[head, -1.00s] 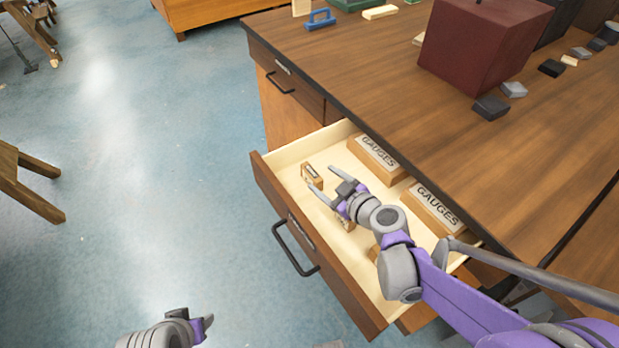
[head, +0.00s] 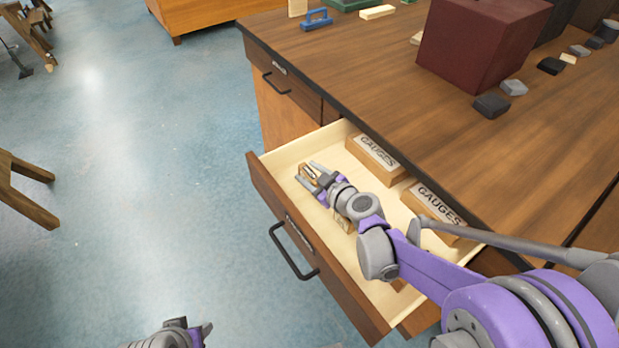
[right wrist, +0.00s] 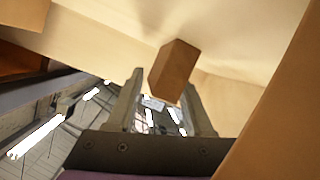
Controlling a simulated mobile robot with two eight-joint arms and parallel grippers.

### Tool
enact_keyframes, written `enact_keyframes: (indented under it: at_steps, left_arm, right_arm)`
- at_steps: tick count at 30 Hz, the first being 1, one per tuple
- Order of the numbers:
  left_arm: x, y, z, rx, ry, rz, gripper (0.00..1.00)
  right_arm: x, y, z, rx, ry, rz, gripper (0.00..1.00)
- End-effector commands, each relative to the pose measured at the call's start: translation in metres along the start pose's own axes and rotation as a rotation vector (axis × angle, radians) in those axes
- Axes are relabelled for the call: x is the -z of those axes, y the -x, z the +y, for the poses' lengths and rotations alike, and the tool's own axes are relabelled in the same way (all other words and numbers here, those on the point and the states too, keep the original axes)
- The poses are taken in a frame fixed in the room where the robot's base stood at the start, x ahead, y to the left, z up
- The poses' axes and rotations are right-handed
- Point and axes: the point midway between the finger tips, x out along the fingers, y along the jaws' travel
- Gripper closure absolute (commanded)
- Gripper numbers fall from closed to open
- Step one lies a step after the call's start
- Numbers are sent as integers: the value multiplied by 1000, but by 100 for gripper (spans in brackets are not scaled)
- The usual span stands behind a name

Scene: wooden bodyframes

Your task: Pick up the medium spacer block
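A small wooden block (head: 306,170) stands in the open drawer (head: 275,160) near its left end, partly hidden by my right gripper. My right gripper (head: 307,176) is in the drawer with its fingers apart around this block. In the right wrist view the block (right wrist: 173,71) sits between the fingertips (right wrist: 163,88), with a gap on the left finger's side. Another small wooden block (head: 343,222) is mostly hidden under my right wrist. I cannot read a size on either block. My left gripper (head: 196,334) is low at the bottom edge, empty, away from the drawer.
Two wooden boxes labelled GAUGES (head: 372,158) (head: 433,204) stand along the drawer's back side. The drawer walls are close around my right gripper. The tabletop (head: 400,110) overhangs behind, with a dark red box (head: 478,50) on it.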

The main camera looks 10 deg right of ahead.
Motion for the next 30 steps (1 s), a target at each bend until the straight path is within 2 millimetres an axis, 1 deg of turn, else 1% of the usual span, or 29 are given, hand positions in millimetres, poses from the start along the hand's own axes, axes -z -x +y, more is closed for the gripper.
enact_keyframes:
  at_steps: [1, 5, 6, 8, 20, 23, 30]
  left_arm:
    - [0, 0, 0, 0, 0, 0, 50]
    - [0, 0, 0, 0, 0, 0, 50]
    - [0, 0, 0, 0, 0, 0, 50]
    - [0, 0, 0, 0, 0, 0, 50]
    - [0, 1, 0, 0, 0, 0, 50]
    - [2, 7, 0, 0, 0, 2, 50]
    - [10, 27, 0, 0, 0, 10, 50]
  right_arm:
    - [0, 0, 0, 0, 0, 0, 60]
    - [0, 0, 0, 0, 0, 0, 83]
    - [0, 0, 0, 0, 0, 0, 90]
    - [0, 0, 0, 0, 0, 0, 100]
    - [2, 1, 1, 0, 0, 0, 100]
    - [12, 6, 4, 0, 0, 0, 100]
    - [56, 23, 20, -1, -1, 1, 100]
